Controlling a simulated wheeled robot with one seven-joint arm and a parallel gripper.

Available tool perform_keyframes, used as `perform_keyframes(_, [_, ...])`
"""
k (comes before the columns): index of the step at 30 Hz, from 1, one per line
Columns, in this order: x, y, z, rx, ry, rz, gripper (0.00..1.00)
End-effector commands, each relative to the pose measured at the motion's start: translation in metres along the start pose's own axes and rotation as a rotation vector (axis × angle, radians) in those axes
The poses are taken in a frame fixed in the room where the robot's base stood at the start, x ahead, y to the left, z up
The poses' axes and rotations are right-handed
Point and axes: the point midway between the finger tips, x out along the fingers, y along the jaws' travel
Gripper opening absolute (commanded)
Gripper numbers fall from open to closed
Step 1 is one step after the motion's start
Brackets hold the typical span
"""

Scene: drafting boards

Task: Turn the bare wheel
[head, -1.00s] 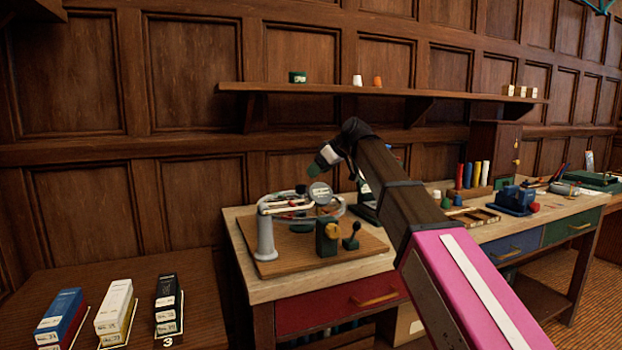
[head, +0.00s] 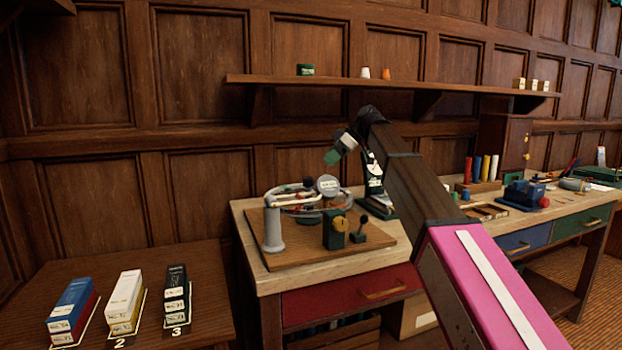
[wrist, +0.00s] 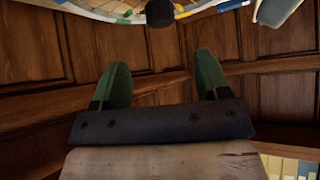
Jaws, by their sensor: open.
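A wheel-like ring (head: 348,203) with a pale rim lies roughly level on a wooden baseboard (head: 300,258) at the bench's left end. I cannot tell from the head view which part is the bare wheel. A grey post (head: 272,232) carries a curved arm over the ring, and a round grey disc (head: 328,185) stands by it. My gripper (head: 332,157) is above the ring, apart from it, with green fingers. In the wrist view my gripper (wrist: 161,78) is open and empty. A spoked rim (wrist: 105,8) and a dark round knob (wrist: 160,12) show beyond the fingers, partly cut off.
A green block with a yellow knob (head: 341,225) and a small dark lever (head: 362,228) stand at the baseboard's front. A dark green stand (head: 376,207) is close behind my arm. Numbered boxes (head: 122,300) sit on the lower left table. A wall shelf (head: 390,88) runs above.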

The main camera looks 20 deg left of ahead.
Motion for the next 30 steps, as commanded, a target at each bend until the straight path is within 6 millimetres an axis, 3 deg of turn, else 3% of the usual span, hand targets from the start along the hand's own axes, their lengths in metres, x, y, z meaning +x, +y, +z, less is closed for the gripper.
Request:
perform_keyframes(8, [0.008,0.004,0.001,-0.057,0.011,-0.051,0.69])
perform_keyframes(21, [0.080,0.000,0.000,-0.054,0.011,-0.050,0.69])
perform_keyframes(30, [0.104,0.000,0.001,-0.053,0.010,-0.048,0.69])
